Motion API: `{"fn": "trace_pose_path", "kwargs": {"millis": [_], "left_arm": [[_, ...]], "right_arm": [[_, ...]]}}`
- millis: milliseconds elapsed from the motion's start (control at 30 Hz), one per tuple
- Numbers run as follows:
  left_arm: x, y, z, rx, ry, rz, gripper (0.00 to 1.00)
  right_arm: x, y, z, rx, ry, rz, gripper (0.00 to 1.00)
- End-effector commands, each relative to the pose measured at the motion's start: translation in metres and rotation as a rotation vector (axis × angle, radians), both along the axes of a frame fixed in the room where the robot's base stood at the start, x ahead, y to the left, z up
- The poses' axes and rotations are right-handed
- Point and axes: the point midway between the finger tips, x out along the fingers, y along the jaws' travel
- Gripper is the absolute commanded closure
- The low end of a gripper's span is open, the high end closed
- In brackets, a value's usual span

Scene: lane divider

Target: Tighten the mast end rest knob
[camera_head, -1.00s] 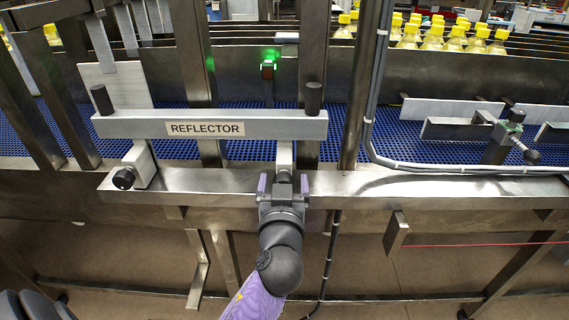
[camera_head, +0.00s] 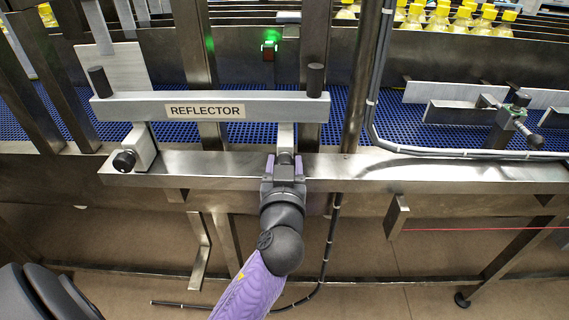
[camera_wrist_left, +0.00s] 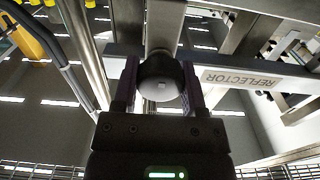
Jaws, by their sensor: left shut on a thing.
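The grey reflector bar (camera_head: 277,108) lies on two rests above the steel rail. The rest knob at its right end, nearest the upright with the cable, is a dark round knob (camera_wrist_left: 160,78) in the left wrist view. My left gripper (camera_head: 285,160) comes up from below and is shut on this knob, one purple-sided finger on each side. In the head view the gripper hides most of the knob. The other rest's black knob (camera_head: 124,161) stands free at the left end. My right gripper is not in view.
The steel rail (camera_head: 220,168) runs just behind my left gripper. A steel upright with a cable (camera_head: 357,90) stands to the right. A clamp with a handle (camera_head: 517,117) sits farther right. A bracket (camera_head: 397,214) hangs below the rail. The blue conveyor (camera_head: 395,135) lies behind.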

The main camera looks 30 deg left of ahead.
Motion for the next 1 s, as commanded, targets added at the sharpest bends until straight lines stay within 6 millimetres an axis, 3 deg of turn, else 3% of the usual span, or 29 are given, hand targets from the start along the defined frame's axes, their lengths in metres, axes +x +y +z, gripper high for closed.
{"fn": "trace_pose_path", "kwargs": {"millis": [267, 1000], "left_arm": [[0.000, 0.000, 0.001, 0.116, 0.071, 0.001, 1.00], [0.001, -0.001, 0.001, 0.708, 0.433, 0.000, 1.00]], "right_arm": [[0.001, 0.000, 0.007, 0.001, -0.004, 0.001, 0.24], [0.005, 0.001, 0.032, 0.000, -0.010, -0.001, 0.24]]}}
